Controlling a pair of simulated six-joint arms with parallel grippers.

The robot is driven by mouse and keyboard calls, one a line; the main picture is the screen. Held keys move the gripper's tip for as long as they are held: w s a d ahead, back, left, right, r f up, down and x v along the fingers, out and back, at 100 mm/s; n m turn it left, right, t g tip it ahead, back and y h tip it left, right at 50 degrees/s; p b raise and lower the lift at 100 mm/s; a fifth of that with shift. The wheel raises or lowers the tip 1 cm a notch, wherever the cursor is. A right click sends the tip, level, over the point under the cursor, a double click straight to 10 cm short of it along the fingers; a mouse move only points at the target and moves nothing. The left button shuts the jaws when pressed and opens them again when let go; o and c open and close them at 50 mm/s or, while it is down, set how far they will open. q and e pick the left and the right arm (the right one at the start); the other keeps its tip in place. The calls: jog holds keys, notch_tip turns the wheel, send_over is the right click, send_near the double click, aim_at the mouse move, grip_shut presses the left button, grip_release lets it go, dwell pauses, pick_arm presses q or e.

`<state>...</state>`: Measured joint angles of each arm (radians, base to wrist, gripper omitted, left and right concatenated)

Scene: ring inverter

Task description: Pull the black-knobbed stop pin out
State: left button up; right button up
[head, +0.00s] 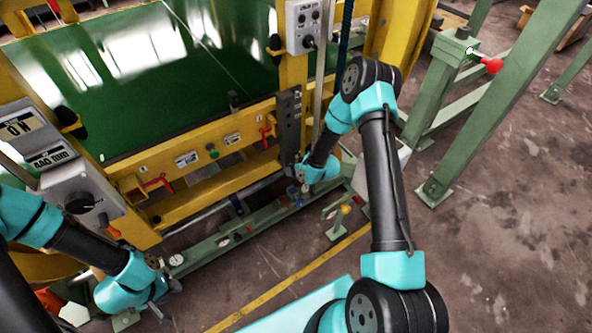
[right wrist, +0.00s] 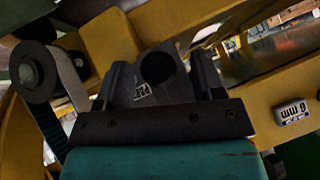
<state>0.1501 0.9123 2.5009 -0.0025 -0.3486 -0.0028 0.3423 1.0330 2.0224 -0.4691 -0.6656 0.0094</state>
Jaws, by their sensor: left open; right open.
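In the right wrist view, a round black shape (right wrist: 157,68), which looks like the pin's knob seen end-on, sits against a dark grey block (right wrist: 145,92) with a small label. My right gripper (right wrist: 158,80) is open, one finger on each side of it; I cannot tell whether they touch it. In the head view, my right gripper (head: 297,172) is at the foot of an upright dark plate (head: 289,120), and the knob there is hidden or too small to tell. My left gripper (head: 163,302) is open and empty at the lower left.
A control box (head: 80,198) is at left. A green rail (head: 220,240) runs low in front. Floor at right (head: 500,200) is mostly clear.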

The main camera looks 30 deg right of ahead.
jog(key=c, duration=1)
jog(key=shift+s, duration=0.1)
jog(key=shift+s, duration=0.1)
jog(key=shift+s+d, duration=0.2)
jog(key=shift+s, duration=1.4)
jog(key=shift+s+d, duration=0.25)
jog(key=shift+s, duration=1.3)
jog(key=shift+s+d, duration=0.2)
jog(key=shift+s, duration=1.4)
jog(key=shift+s, duration=0.15)
jog(key=shift+s+d, duration=0.15)
jog(key=shift+s, duration=1.05)
jog(key=shift+s+d, duration=0.15)
jog(key=shift+s, duration=1)
